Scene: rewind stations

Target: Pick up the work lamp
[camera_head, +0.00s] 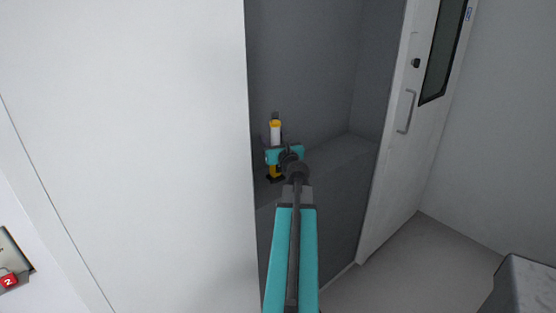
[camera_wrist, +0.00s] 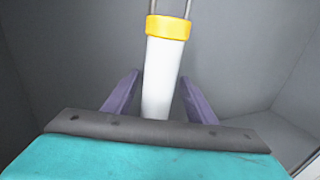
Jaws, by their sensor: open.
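The work lamp (camera_head: 275,132) stands upright on the grey shelf of an open cabinet in the head view. It has a white tube, yellow bands and a dark foot. In the wrist view its white body (camera_wrist: 163,75) and yellow collar rise between the two purple fingers, with a metal loop at the top edge. My gripper (camera_head: 287,155) is at the lamp, in front of its lower half. In the wrist view my gripper (camera_wrist: 160,98) is open, with a gap on each side of the lamp. The lamp's lower part is hidden there by my wrist.
The shelf (camera_head: 335,165) has bare room to the right of the lamp. A white cabinet panel (camera_head: 150,120) stands close on the left. The open white door (camera_head: 400,150) with a handle is on the right. A grey block (camera_head: 525,285) is at the lower right.

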